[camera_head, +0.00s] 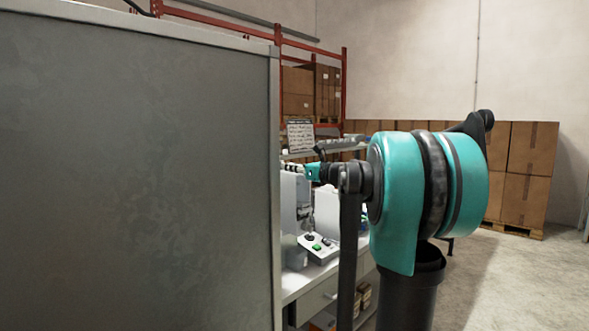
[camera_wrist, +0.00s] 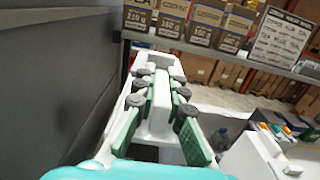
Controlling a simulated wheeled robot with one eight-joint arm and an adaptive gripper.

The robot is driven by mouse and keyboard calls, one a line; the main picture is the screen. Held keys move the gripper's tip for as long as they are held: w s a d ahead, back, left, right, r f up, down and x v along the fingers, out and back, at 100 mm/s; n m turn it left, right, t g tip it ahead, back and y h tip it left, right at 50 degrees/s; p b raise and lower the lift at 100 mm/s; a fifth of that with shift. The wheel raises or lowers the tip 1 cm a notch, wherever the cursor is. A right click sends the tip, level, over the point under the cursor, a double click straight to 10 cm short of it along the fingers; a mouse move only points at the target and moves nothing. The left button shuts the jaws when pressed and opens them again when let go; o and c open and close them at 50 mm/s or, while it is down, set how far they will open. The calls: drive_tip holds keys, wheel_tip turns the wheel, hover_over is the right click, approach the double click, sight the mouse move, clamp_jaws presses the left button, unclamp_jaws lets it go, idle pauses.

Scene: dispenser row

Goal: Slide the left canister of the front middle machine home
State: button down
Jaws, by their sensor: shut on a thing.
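In the wrist view my gripper (camera_wrist: 160,92) has its green fingers on either side of a long white part, which I take to be the canister (camera_wrist: 160,120). The fingers are shut on it. How far the canister sits in its machine cannot be told from here. In the head view my gripper (camera_head: 313,172) shows only as a small teal piece at the end of my arm, beside a pale grey machine (camera_head: 293,205) on the bench. The large grey panel hides most of the machine row, and the canister cannot be made out there.
A large grey panel (camera_head: 135,170) fills the left of the head view. A box with buttons (camera_head: 318,248) sits on the white bench (camera_head: 297,284). In the wrist view, a shelf (camera_wrist: 225,53) holds labelled cartons (camera_wrist: 205,22) and a printed sheet (camera_wrist: 280,38); small bottles (camera_wrist: 282,130) stand right.

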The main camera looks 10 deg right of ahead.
drive_tip(key=shift+x, duration=1.45)
drive_tip(key=shift+f, duration=0.1)
drive_tip(key=shift+w+a+f, duration=0.45)
drive_tip(key=shift+w+f, duration=0.15)
drive_tip(key=shift+f, duration=0.15)
drive_tip(key=shift+f, duration=0.55)
drive_tip(key=c, duration=1.5)
unclamp_jaws()
drive_tip(key=shift+s+d, duration=0.1)
